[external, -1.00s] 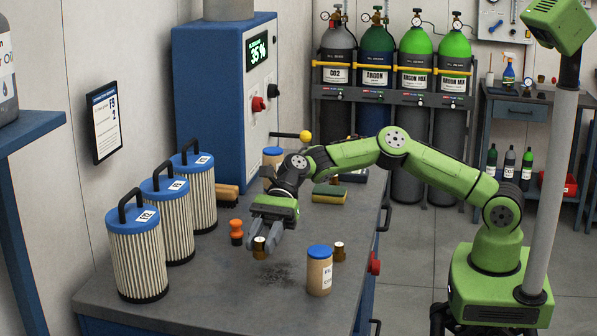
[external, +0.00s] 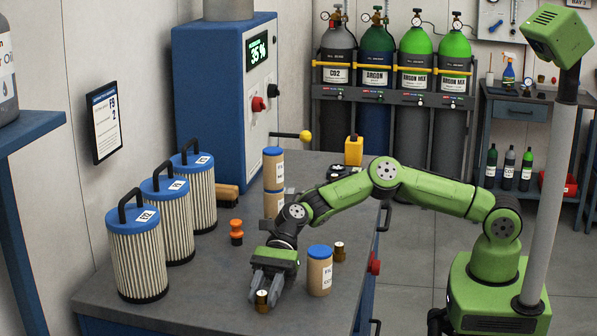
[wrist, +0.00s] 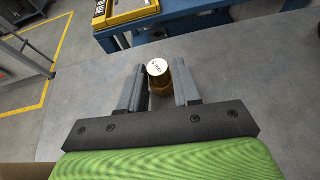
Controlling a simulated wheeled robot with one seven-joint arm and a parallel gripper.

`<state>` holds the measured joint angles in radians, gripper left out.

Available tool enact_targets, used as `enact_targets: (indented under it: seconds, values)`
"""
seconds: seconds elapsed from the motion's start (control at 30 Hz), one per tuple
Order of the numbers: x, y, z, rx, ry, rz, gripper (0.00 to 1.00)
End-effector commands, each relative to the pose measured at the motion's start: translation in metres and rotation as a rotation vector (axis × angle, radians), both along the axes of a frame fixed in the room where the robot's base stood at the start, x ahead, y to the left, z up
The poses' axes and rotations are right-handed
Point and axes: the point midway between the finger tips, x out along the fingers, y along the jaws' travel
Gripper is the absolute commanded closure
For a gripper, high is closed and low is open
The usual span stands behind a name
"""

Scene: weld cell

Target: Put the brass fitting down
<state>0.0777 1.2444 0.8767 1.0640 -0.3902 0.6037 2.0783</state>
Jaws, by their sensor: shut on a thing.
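The brass fitting (external: 262,301) is a small gold-brown cylinder at the front of the bench. In the wrist view its pale, marked round top (wrist: 157,67) shows between the two grey fingers. My gripper (external: 268,289) points down and is shut on the fitting. In the wrist view the gripper (wrist: 159,88) has one finger on each side of it. I cannot tell whether the fitting's base touches the bench top (external: 195,290) or hangs just above it.
A blue-lidded jar (external: 319,272) stands close right of my gripper, with a similar brass piece (external: 339,251) behind it. An orange-and-black piece (external: 237,232) stands further back. Several blue-topped filters (external: 137,255) line the left. The bench between filters and gripper is clear.

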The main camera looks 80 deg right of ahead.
Motion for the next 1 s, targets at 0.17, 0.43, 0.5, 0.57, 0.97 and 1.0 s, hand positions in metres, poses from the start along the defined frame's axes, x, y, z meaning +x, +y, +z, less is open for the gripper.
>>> enact_targets:
  seconds: [0.17, 0.43, 0.5, 0.57, 0.97, 1.0]
  values:
    - [0.0, 0.0, -0.002, 0.0, 0.001, 0.0, 0.52]
    - [0.0, 0.0, -0.002, 0.0, 0.001, 0.0, 0.42]
    - [0.0, 0.0, -0.001, 0.0, 0.0, 0.0, 0.42]
    - [0.0, -0.003, 0.002, -0.001, 0.0, -0.002, 0.42]
    - [-0.006, -0.092, 0.04, 0.0, 0.0, -0.004, 0.42]
    - [-0.006, -0.098, 0.043, 0.0, 0.0, -0.002, 0.42]
